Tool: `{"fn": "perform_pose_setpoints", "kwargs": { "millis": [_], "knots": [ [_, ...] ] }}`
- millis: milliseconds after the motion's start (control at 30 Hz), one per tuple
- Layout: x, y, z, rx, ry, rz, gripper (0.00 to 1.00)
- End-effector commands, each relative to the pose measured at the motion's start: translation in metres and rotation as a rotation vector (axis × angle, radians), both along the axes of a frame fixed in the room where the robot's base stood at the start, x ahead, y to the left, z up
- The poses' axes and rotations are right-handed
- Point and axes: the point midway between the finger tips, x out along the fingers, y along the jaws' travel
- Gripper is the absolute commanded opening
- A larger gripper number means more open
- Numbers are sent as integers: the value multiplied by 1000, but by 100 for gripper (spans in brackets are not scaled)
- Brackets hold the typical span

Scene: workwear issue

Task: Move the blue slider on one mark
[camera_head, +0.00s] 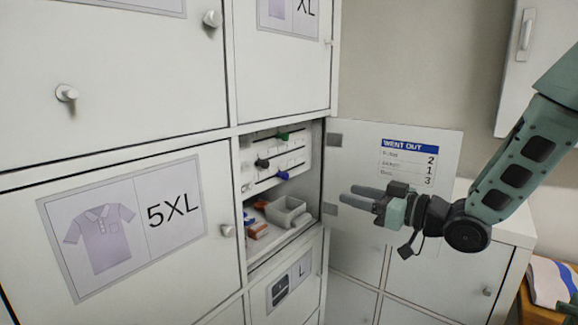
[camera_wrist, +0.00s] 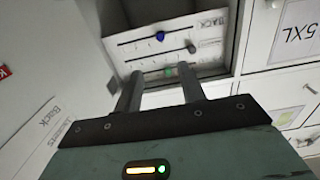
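The blue slider (camera_head: 283,175) is a small knob on the lowest track of a white panel (camera_head: 300,155) inside the open locker compartment. The wrist view shows the panel upside down, with the blue slider (camera_wrist: 160,37) on the uppermost line, near mid-track. A black slider (camera_head: 262,163) and a green slider (camera_head: 284,136) are on the other tracks. My gripper (camera_head: 346,194) is in front of the open door, right of the compartment, apart from the panel. In the wrist view its two fingers (camera_wrist: 160,74) are spread with nothing between them.
The open door (camera_head: 440,160) hangs to the right with a "WENT OUT" list (camera_head: 408,163) on it. A grey bin (camera_head: 286,211) and orange and blue items (camera_head: 256,229) stand on the compartment floor below the panel. A closed 5XL door (camera_head: 120,220) is to the left.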

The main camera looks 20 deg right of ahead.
Motion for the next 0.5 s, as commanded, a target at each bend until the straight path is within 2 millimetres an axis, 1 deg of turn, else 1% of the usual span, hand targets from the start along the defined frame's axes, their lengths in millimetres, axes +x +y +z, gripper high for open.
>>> {"fn": "perform_pose_setpoints", "kwargs": {
  "millis": [67,167,267,500],
  "knots": [
    [3,2,2,5,-7,4,40],
    [13,11,3,7,-6,6,40],
    [28,22,4,6,-5,7,40],
    [69,51,4,7,-4,5,40]
  ]
}}
